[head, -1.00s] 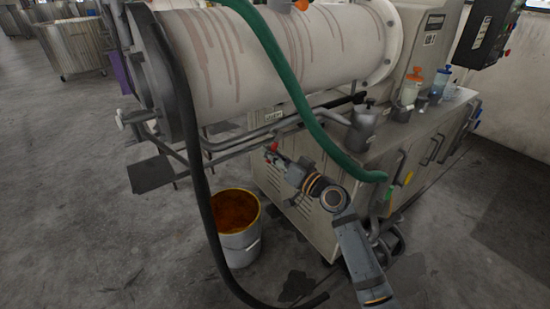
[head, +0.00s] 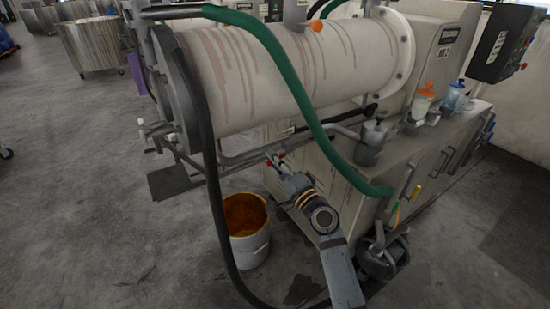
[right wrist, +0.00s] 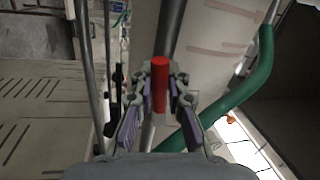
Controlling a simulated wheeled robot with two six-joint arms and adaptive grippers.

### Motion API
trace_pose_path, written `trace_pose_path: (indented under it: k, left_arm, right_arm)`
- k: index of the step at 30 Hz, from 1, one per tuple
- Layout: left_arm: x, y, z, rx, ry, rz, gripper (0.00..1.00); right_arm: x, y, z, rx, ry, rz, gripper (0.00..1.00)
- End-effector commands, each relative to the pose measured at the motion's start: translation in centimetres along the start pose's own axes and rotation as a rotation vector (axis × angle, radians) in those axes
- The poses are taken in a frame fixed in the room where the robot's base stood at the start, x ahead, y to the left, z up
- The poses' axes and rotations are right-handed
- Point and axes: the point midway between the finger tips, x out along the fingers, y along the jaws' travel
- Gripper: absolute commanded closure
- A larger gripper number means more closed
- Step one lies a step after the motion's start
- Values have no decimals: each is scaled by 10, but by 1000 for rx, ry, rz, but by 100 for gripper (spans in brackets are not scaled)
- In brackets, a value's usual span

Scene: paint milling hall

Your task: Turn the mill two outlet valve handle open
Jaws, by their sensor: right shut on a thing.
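The mill's long white drum (head: 290,70), streaked with reddish-brown drips, lies across the upper part of the head view. A red valve handle (right wrist: 160,84) stands upright between my right fingers in the right wrist view. My right gripper (head: 275,162) is shut on that handle, below the drum and beside the pipe run (head: 250,153). In the head view only small red bits show at the fingertips, and the fingers hide most of the valve. How far the handle is turned cannot be told. My left gripper is not in view.
A green hose (head: 290,80) arcs down just right of my right gripper. A black hose (head: 212,170) hangs on its left. A white bucket (head: 250,247) with orange-brown contents stands on the floor below. The mill's cabinet (head: 330,200) is close behind my wrist.

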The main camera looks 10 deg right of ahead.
Motion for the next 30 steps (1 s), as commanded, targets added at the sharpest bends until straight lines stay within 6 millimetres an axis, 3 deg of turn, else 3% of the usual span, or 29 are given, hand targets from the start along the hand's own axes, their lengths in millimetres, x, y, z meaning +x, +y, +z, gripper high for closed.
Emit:
trace_pose_path:
  k: [9, 28, 29, 30]
  left_arm:
    - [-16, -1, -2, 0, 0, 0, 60]
    - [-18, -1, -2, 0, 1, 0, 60]
    - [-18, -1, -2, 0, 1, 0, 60]
    - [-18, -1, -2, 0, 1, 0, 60]
  right_arm:
    - [1, -7, 0, 141, 27, 4, 100]
    - [1, -7, 0, 179, 34, 5, 100]
    - [1, -7, 0, 179, 34, 5, 83]
    - [1, -7, 0, 178, 34, 5, 78]
